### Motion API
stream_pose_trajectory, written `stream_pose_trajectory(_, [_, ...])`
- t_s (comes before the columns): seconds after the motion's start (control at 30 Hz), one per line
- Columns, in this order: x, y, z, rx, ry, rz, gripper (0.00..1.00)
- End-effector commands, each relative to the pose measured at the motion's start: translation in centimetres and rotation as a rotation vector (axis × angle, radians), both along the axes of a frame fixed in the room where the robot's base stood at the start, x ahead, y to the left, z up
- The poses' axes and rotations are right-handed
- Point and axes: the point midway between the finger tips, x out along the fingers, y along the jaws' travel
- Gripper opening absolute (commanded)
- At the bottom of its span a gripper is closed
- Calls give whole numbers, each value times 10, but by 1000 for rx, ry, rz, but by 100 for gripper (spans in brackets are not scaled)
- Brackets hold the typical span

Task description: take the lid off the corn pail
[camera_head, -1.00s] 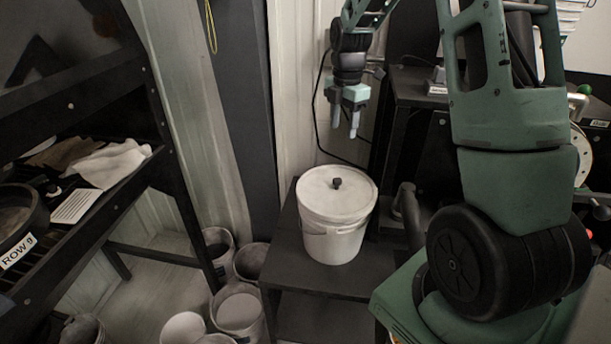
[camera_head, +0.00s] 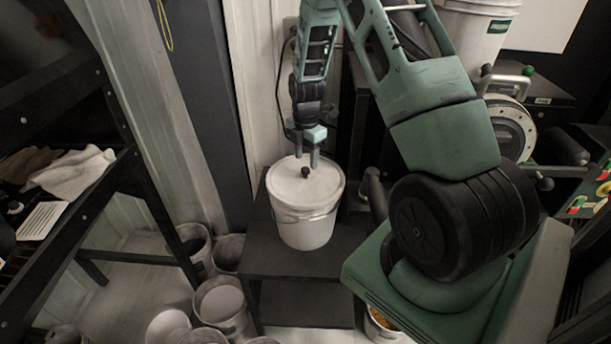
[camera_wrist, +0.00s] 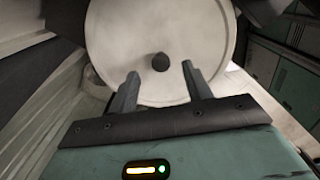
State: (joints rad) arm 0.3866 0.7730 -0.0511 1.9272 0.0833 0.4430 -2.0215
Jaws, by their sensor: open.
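The corn pail (camera_head: 306,228) is a white bucket standing upright on a small dark stand. Its round white lid (camera_head: 318,186) is on top, with a small dark knob (camera_head: 305,172) at the middle. My gripper (camera_head: 307,160) is open and points down just above the lid, at or a little behind the knob. In the wrist view the lid (camera_wrist: 125,45) fills the upper middle. The knob (camera_wrist: 160,62) shows just beyond and between the two fingertips (camera_wrist: 160,72), with nothing held. I cannot tell the exact height of the fingertips over the lid.
The dark stand (camera_head: 262,252) has a lower shelf. Several open buckets (camera_head: 222,303) stand on the floor to its left. A dark shelf rack with white cloths (camera_head: 72,172) is at the left. A machine with a round plate (camera_head: 512,125) is at the right. A wall is close behind the pail.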

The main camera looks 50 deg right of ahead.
Motion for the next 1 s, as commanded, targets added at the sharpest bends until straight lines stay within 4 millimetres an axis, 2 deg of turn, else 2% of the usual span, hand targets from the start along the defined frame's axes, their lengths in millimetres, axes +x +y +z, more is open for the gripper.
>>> stream_pose_trajectory(0.3, [-1, 3, -36, 1, 2, 1, 50])
stream_pose_trajectory(0.6, [0, 3, -40, 0, 0, 0, 50])
stream_pose_trajectory(0.77, [0, 3, -40, 0, 0, 0, 5])
stream_pose_trajectory(0.8, [0, 3, -40, 0, 0, 0, 1])
stream_pose_trajectory(1.0, [0, 3, -40, 0, 0, 0, 0])
